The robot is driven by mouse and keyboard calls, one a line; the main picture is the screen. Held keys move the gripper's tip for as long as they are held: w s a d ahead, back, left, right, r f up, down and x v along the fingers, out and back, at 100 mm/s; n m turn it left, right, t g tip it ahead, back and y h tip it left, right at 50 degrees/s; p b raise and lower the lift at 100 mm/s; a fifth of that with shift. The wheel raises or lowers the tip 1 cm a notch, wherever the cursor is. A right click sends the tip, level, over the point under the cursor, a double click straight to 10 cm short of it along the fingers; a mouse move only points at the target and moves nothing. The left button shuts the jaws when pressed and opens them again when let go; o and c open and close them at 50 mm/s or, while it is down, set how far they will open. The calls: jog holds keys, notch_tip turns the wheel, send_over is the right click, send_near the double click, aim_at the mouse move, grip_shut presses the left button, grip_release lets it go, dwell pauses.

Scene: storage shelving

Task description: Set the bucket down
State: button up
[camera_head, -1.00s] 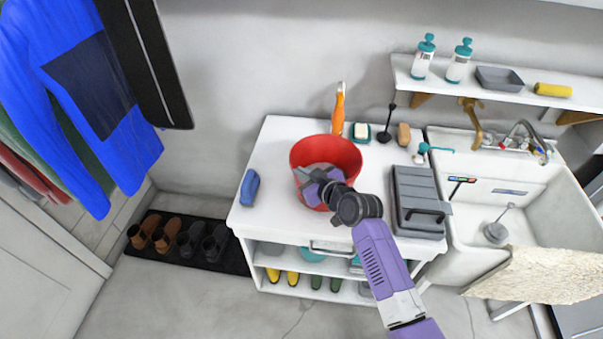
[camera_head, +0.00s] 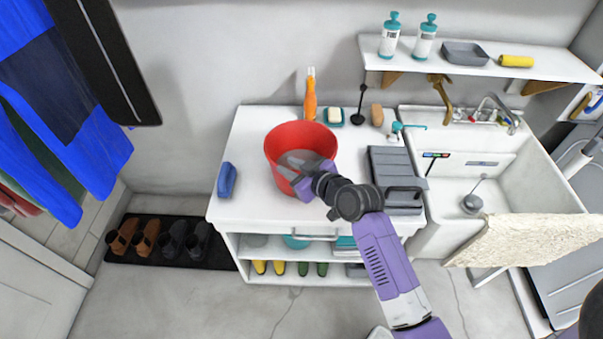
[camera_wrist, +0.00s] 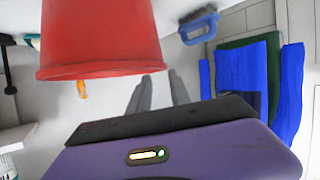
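The red bucket (camera_head: 280,160) stands upright on the white counter top (camera_head: 243,150) and appears to rest on it. My gripper (camera_head: 308,180) is in front of the bucket's near right side in the head view and covers part of it. In the wrist view the bucket (camera_wrist: 100,40) fills the upper left, its rim close to my two grey fingers (camera_wrist: 160,92). The fingers stand apart with pale background between them. The left fingertip passes behind the rim, so contact there cannot be judged.
A blue brush (camera_head: 227,180) lies left of the bucket. A grey toolbox (camera_head: 393,170) stands to the right, beside the sink (camera_head: 525,165).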

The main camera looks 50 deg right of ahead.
jog(key=s+a+r, duration=0.1)
jog(key=s+a, duration=0.7)
jog(key=s, duration=0.5)
jog(key=s+a+r, duration=0.1)
jog(key=s+a, duration=0.7)
jog(key=s, duration=0.5)
jog(key=s+a+r+t+y, duration=0.1)
jog(key=s+a+r+y, duration=0.1)
jog(key=s+a+r, duration=0.2)
jog(key=s+r, duration=0.2)
jog(key=s, duration=0.1)
jog(key=shift+s+a+n+t, duration=0.2)
jog(key=shift+s+n+t, duration=0.05)
jog(key=shift+n+t, duration=0.05)
